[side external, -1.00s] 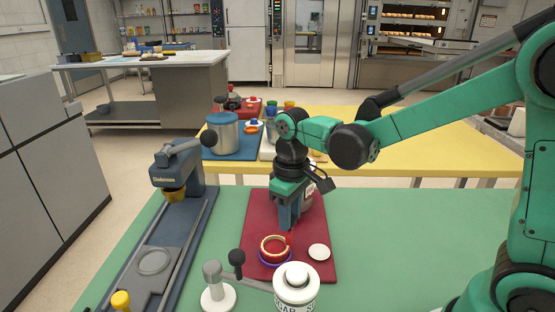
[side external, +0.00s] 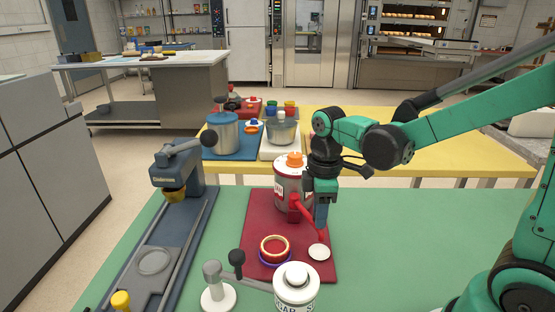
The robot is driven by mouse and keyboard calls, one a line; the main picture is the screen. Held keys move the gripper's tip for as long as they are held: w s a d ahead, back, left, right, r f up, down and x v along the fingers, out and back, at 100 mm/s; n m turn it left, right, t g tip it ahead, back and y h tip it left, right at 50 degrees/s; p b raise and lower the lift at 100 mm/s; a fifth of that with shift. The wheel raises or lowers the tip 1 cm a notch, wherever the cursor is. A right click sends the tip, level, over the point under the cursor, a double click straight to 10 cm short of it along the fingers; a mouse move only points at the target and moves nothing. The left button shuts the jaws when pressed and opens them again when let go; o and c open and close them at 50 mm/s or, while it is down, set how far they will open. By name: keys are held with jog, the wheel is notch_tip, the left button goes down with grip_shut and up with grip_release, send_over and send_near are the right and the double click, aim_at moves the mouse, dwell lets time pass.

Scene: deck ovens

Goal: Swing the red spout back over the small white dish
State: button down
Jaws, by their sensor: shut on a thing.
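The red spout (side external: 305,217) sticks out from the front of a white canister (side external: 288,187) with a red band and orange knob. It slants down to the right, and its tip is above the back part of the small white dish (side external: 319,252), as seen here. My gripper (side external: 321,224) points down at the spout's outer end and is shut on it; the fingers partly hide that end. The dish lies flat and empty-looking on the red mat (side external: 258,205), just in front of my fingers.
A stacked red, cream and purple ring dish (side external: 275,249) sits left of the white dish. A sugar canister (side external: 296,290) and a grey lever stand (side external: 216,285) are in front. A blue press (side external: 176,180) stands left. The green table is clear to the right.

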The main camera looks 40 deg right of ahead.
dwell(0.3)
jog(key=c, duration=0.6)
grip_release()
jog(key=shift+r, duration=2.8)
jog(key=shift+s+a+r+m+t, duration=0.1)
jog(key=shift+s+a+m+t, duration=0.2)
jog(key=shift+m+t, duration=0.4)
jog(key=m+t, duration=0.2)
jog(key=s+a+m+t, duration=0.1)
jog(key=m+t, duration=0.1)
jog(key=m, duration=0.1)
jog(key=s+a+m+t, duration=0.1)
jog(key=m, duration=0.2)
jog(key=shift+f+t, duration=0.2)
jog(key=shift+t, duration=0.2)
